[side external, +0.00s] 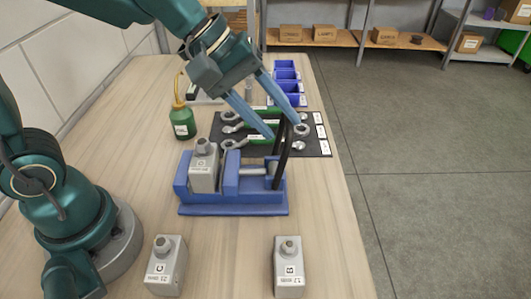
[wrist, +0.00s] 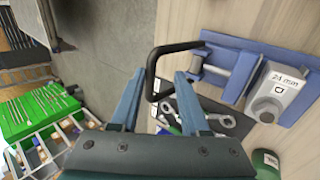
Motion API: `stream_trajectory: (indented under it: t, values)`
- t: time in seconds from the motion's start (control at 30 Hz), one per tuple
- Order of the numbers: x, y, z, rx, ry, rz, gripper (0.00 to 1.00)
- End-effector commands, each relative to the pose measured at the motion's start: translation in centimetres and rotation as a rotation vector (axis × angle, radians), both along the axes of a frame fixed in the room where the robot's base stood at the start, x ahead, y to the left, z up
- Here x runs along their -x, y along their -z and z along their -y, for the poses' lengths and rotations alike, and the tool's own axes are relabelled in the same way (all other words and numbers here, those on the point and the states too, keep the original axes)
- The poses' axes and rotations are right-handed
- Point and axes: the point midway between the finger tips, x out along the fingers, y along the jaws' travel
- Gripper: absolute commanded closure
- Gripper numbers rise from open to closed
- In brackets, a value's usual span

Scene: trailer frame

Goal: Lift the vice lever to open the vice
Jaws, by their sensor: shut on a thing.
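The blue vice (side external: 232,209) stands on the bench in the side view, with a grey block with a nut on top (side external: 203,172) between its jaws. The black vice lever (side external: 281,158) points up at the vice's right end. It also shows as a bent black bar in the wrist view (wrist: 172,49). My gripper (side external: 284,130) is at the upper end of the lever, its two blue fingers on either side of the bar. It is shut on the lever. The fingers partly hide the lever's top. The wrist view also shows the block, marked 24 mm (wrist: 282,88).
Two more grey blocks stand in front of the vice, at left (side external: 166,266) and right (side external: 289,268). A dark mat (side external: 314,149) with wrenches lies behind the vice. A green oil can (side external: 183,123) and blue bins (side external: 287,86) stand farther back. The bench's right edge is close.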

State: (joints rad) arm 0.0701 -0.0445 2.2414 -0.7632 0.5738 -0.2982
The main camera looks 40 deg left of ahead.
Motion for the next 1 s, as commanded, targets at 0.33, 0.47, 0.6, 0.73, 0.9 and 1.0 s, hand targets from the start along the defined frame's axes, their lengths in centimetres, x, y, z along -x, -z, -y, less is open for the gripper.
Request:
stream_trajectory:
  t: [0.33,0.47,0.6,0.73,0.9,1.0]
  values:
    - [0.9,1.1,-0.3,-0.018,0.013,-0.037,0.54]
    - [0.9,1.0,-0.3,-0.017,0.015,-0.035,0.54]
    - [1.2,-0.2,-0.8,-0.015,0.011,-0.027,0.54]
    - [1.8,-1.7,-1.6,-0.016,0.006,-0.023,0.54]
    - [2.4,-3.1,-2.2,-0.014,0.004,-0.021,0.54]
    - [2.6,-3.5,-2.3,-0.014,0.005,-0.022,0.54]
